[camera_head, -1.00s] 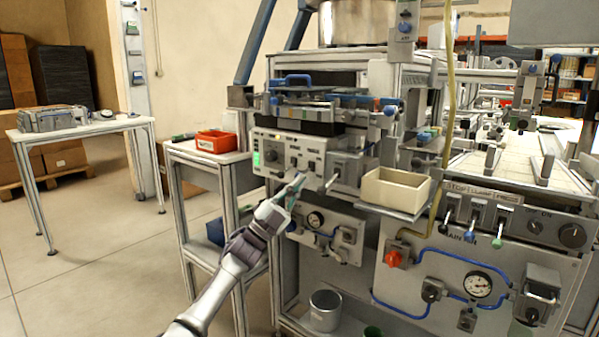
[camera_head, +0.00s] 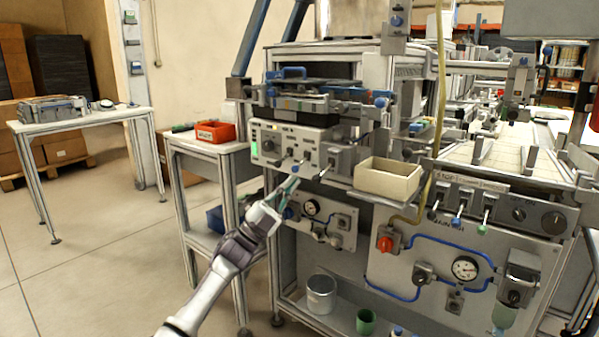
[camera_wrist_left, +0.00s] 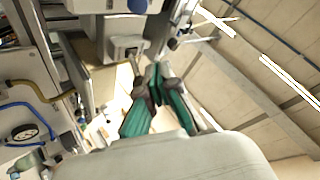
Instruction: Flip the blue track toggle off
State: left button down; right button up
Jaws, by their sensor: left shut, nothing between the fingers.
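The control box (camera_head: 268,140) with a green display stands on the bench frame. A lever with a blue tip (camera_head: 295,168) sticks out of its front and slants downward. A second lever with a pale tip (camera_head: 323,171) is to its right. My left gripper (camera_head: 294,181) is shut and empty, just below the blue tip. A small gap seems to separate them, though contact is hard to judge. In the left wrist view the teal-padded fingers (camera_wrist_left: 156,78) are together, and a blue part (camera_wrist_left: 137,6) shows at the top edge. My right gripper is not in view.
A beige bin (camera_head: 388,180) juts out right of the box. Another panel (camera_head: 500,205) has black-, blue- and green-tipped levers. A gauge panel (camera_head: 330,212) lies below my gripper. A red bin (camera_head: 214,132) stands on the left side table. Open floor is at left.

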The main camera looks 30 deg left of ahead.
pick_arm(q)
jog(key=shift+v, duration=2.75)
jog(key=shift+a, duration=0.1)
